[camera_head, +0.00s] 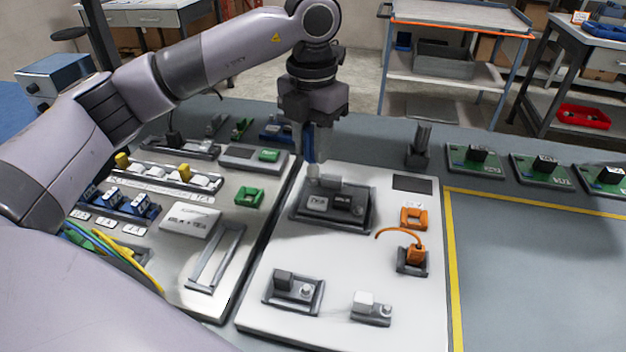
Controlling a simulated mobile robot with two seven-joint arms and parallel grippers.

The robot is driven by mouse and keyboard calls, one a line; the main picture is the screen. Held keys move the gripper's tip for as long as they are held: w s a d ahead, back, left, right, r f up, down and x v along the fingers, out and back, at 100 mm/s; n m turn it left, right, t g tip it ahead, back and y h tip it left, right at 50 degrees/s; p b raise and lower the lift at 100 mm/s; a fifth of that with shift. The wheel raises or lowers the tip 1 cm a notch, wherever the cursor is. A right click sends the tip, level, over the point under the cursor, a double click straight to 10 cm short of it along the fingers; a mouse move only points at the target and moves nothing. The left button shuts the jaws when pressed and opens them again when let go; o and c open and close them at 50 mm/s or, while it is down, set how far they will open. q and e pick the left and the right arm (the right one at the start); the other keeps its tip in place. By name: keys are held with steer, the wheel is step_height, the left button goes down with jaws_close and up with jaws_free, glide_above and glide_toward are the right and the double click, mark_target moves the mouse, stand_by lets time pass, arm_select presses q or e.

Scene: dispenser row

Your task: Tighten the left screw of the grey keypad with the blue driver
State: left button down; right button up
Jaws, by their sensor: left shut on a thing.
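My left gripper (312,122) comes down from above at the upper middle, shut on the blue driver (309,146). The driver points down, close to upright. Its lower end is at the back left edge of a dark grey unit on the white board (390,325), which looks like the grey keypad (345,209). I cannot tell whether the tip touches a screw; the screw heads are too small to make out. My right gripper is not in view.
On the white board are an orange frame (414,218), an orange plug with a cable (415,254) and two small grey units at the front. A second board with switches and a green frame (249,197) lies left. Green circuit boards (475,160) stand right; the yellow-edged area is clear.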

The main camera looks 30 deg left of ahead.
arm_select(q)
steer(key=n, duration=0.6)
steer(key=shift+d+n, duration=0.1)
steer(key=shift+n, duration=0.2)
steer(key=n, duration=0.2)
steer(key=shift+n+p, duration=0.4)
steer(key=n, duration=0.3)
steer(key=n+p, duration=0.1)
steer(key=n, duration=0.3)
steer(key=shift+w+n, duration=0.1)
steer(key=shift+n, duration=0.3)
steer(key=n+p, duration=0.1)
steer(key=n, duration=0.2)
steer(key=shift+n, duration=0.6)
steer(key=shift+f, duration=0.1)
steer(key=shift+f+n, duration=0.25)
steer(key=shift+n, duration=1.05)
